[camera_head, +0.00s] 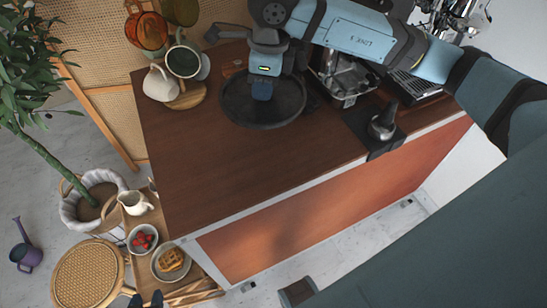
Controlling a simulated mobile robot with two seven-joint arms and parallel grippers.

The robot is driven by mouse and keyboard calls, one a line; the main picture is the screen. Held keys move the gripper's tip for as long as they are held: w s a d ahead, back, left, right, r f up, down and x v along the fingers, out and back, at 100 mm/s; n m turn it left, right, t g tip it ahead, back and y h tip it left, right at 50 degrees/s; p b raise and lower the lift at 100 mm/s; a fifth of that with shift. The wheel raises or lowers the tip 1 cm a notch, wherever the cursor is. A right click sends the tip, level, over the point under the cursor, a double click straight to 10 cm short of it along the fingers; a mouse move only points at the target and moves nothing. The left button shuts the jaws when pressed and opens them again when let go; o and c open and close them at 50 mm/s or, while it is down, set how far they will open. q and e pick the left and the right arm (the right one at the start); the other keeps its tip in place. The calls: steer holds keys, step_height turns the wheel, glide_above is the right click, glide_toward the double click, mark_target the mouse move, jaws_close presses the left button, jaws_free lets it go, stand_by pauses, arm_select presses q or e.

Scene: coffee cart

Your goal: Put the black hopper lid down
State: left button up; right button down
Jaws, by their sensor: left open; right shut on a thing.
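The black hopper lid (283,108) shows as a wide, round black disc with a raised rim, over the left part of the brown countertop. My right gripper (262,90) reaches in from the right and points down at the middle of the disc. It is shut at the disc's centre, where the gripper hides the part it grips. The disc looks level; I cannot tell whether it touches the counter. My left gripper (146,300) shows only as two dark fingertips at the bottom edge, apart and empty, near the low wooden shelf.
Mugs (183,61) on a round wooden board (188,97) stand left of the disc. A coffee machine (345,78) and a metal tamper (383,125) on a black mat are to the right. The countertop's front left (200,185) is clear. Bowls and a jug stand on the low shelf.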

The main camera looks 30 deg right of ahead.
mark_target(273, 155)
steer(key=m, duration=0.4)
steer(key=s+m+b, duration=0.1)
steer(key=m, duration=0.2)
steer(key=shift+d+t+h, duration=0.3)
steer(key=shift+d, duration=0.05)
steer(key=m, duration=0.4)
steer(key=shift+s+d+m+h+b, duration=0.25)
steer(key=shift+d+m+h+b, duration=0.05)
steer(key=shift+d+m, duration=0.1)
step_height(273, 155, down, 20)
steer(key=shift+r, duration=0.2)
steer(key=shift+f, duration=0.2)
steer(key=c, duration=0.9)
jaws_free()
steer(key=shift+c, duration=0.2)
steer(key=shift+r, duration=0.1)
